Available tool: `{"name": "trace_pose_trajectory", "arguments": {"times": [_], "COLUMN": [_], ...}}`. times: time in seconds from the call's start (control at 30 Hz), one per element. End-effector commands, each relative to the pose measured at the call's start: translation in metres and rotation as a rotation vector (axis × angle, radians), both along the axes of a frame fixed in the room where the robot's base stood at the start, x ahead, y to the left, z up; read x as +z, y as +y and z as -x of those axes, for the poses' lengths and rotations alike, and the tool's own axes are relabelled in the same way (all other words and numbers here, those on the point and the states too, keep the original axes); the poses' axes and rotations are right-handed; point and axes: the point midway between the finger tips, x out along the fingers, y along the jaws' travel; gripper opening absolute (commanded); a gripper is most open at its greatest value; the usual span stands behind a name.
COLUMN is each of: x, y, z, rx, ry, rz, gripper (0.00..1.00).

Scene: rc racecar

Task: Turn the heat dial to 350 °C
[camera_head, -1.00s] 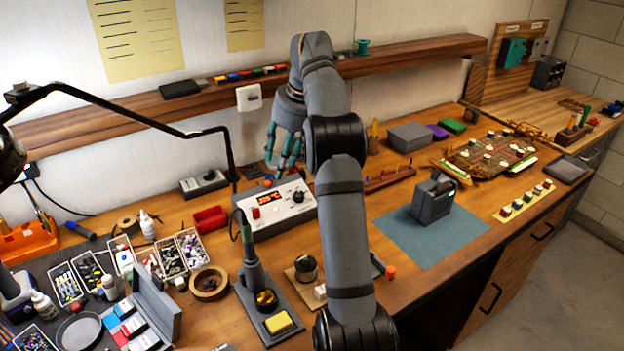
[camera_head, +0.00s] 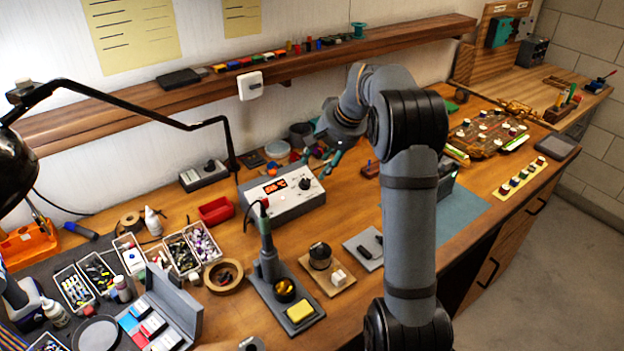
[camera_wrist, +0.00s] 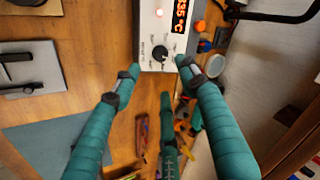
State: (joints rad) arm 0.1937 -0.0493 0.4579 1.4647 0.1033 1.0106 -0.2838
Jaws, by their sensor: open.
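The white soldering station (camera_head: 284,197) stands on the bench, with a red lit display (camera_head: 274,186) on its panel. Its black round heat dial (camera_head: 305,184) is at the panel's right end. In the wrist view the dial (camera_wrist: 160,53) has printed marks around it, and the display (camera_wrist: 183,14) shows "35" and "°C", partly cut off by the frame edge. My gripper (camera_head: 318,166) is open and empty just beyond and right of the dial. In the wrist view its teal fingers (camera_wrist: 160,69) lie around the dial's near side, apparently apart from it.
A soldering iron in its stand (camera_head: 268,265) is in front of the station, its cable near the panel. A red bin (camera_head: 215,211) and a small grey box (camera_head: 203,176) are left of it. A wooden shelf (camera_head: 130,110) runs along the wall behind.

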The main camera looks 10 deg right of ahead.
Motion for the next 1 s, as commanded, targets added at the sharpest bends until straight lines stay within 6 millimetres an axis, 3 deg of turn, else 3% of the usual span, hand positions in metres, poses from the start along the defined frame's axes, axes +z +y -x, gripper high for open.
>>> {"name": "trace_pose_trajectory", "arguments": {"times": [0.1, 0.27, 0.7, 1.0], "x": [0.000, -0.009, -0.075, -0.092], "y": [-0.001, 0.002, 0.018, 0.022], "z": [-0.001, -0.005, -0.035, -0.043], "rx": [0.117, 0.166, 0.163, 0.163], "ry": [-0.034, -0.041, -0.039, -0.043], "rz": [0.057, 0.077, 0.076, 0.077], "gripper": [0.43, 0.43, 0.43, 0.43]}}
